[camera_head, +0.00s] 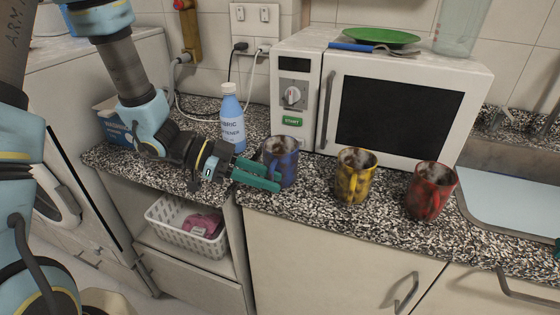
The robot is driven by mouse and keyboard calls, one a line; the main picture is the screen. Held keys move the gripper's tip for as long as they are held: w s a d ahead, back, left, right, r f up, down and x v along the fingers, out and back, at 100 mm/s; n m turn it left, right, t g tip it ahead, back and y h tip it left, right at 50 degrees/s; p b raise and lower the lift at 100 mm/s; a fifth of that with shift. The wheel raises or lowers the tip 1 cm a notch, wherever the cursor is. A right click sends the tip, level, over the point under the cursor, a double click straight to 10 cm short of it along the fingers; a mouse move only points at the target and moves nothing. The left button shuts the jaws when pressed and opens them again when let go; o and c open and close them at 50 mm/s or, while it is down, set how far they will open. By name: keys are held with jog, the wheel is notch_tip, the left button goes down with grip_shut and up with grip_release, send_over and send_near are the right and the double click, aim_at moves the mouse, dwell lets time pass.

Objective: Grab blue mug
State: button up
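The blue mug (286,160) stands upright on the speckled counter, in front of the microwave's left side. My gripper (277,182) reaches in from the left, with its two green fingers at the mug's lower left side. The fingers look apart, and their tips overlap the mug's lower front in this view. Whether they touch the mug or have its handle between them cannot be told.
A yellow mug (354,177) and a red mug (430,190) stand to the right. A fabric softener bottle (232,122) stands behind my gripper. The microwave (385,100) blocks the back. A white basket (188,228) sits on the shelf below. A sink area lies at the far right.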

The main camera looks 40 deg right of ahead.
jog(key=shift+p+x, duration=0.4)
jog(key=shift+x, duration=1.55)
grip_shut()
